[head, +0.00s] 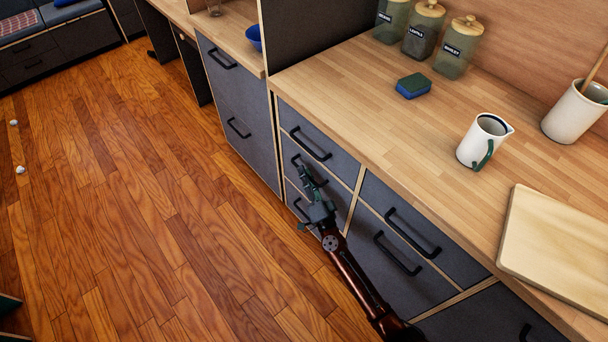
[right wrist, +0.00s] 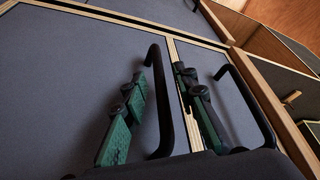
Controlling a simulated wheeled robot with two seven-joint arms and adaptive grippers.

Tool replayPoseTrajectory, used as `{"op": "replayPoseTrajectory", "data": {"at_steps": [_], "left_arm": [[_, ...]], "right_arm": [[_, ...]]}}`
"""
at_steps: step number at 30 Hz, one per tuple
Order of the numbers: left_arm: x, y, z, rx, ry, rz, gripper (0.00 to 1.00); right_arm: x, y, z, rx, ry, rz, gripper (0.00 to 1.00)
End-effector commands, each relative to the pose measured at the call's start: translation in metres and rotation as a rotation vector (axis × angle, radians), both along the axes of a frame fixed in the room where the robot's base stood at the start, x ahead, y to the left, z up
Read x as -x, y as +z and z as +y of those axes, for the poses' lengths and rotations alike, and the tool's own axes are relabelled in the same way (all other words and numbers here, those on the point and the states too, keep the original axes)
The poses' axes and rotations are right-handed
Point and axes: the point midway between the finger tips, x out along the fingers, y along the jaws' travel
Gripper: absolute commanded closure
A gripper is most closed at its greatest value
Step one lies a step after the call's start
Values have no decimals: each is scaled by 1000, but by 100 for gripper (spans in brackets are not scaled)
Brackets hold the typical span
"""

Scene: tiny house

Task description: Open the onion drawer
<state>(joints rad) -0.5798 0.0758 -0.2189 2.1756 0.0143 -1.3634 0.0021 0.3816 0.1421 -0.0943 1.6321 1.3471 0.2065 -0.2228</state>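A stack of grey drawers with black bar handles is under the counter; no label shows which one holds onions. The top drawer (head: 325,164) and those below it look shut. My right gripper (head: 307,183) is in front of the middle and lower drawers of the narrow stack. In the right wrist view its green fingers (right wrist: 164,118) are parted, with a black handle (right wrist: 163,95) between them. Contact with the handle cannot be told.
A second handle (right wrist: 246,105) is close beside the right finger. Wider drawers (head: 410,245) adjoin on the right. The counter holds a sponge (head: 413,86), a pitcher (head: 477,142), a cutting board (head: 560,238) and jars (head: 424,30). The wooden floor (head: 140,200) is mostly clear.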

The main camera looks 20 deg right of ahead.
Motion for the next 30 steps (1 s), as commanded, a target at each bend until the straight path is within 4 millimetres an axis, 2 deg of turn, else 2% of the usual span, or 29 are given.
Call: {"op": "replayPoseTrajectory", "data": {"at_steps": [8, 20, 30], "left_arm": [[0, 1, 0, 0, 0, -1, 100], [0, 1, 0, 0, 0, 0, 100], [0, 1, 0, 1, 0, 0, 100]], "right_arm": [[-2, 0, 0, 0, 0, 0, 73], [-2, 0, 0, 0, 1, 1, 100], [-2, 0, 0, 0, 0, 1, 100]]}}
